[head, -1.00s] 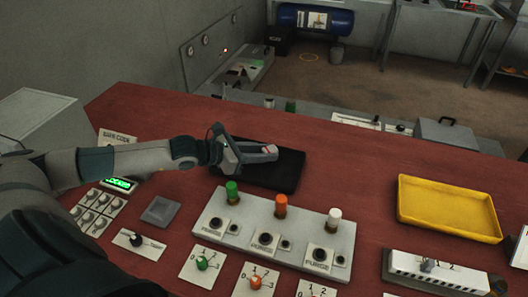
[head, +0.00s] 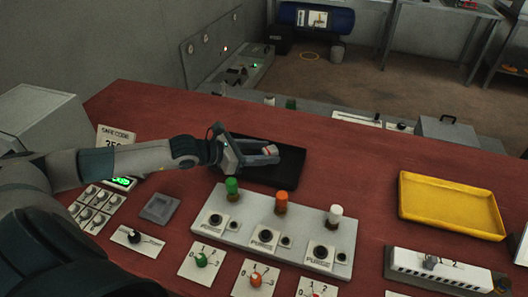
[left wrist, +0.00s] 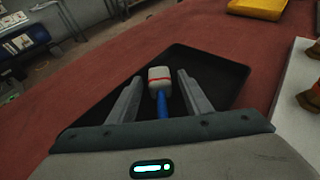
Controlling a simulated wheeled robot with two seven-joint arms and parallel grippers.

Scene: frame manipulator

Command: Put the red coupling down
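A small pale coupling with a red band and a blue stem (left wrist: 159,76) lies on or just above the black tray (left wrist: 225,72). In the head view the coupling (head: 269,150) shows as a small pale and red patch at the fingertips, and the black tray (head: 285,176) lies beneath. My left gripper (head: 262,154) is over the tray. In the left wrist view its fingers (left wrist: 157,92) stand apart on both sides of the coupling, with a gap on each side. My right gripper is not in view.
A control box with green, orange and white knobs (head: 265,226) stands just in front of the tray. A yellow tray (head: 450,204) lies to the right on the red table (head: 345,170). The table between the black and yellow trays is clear.

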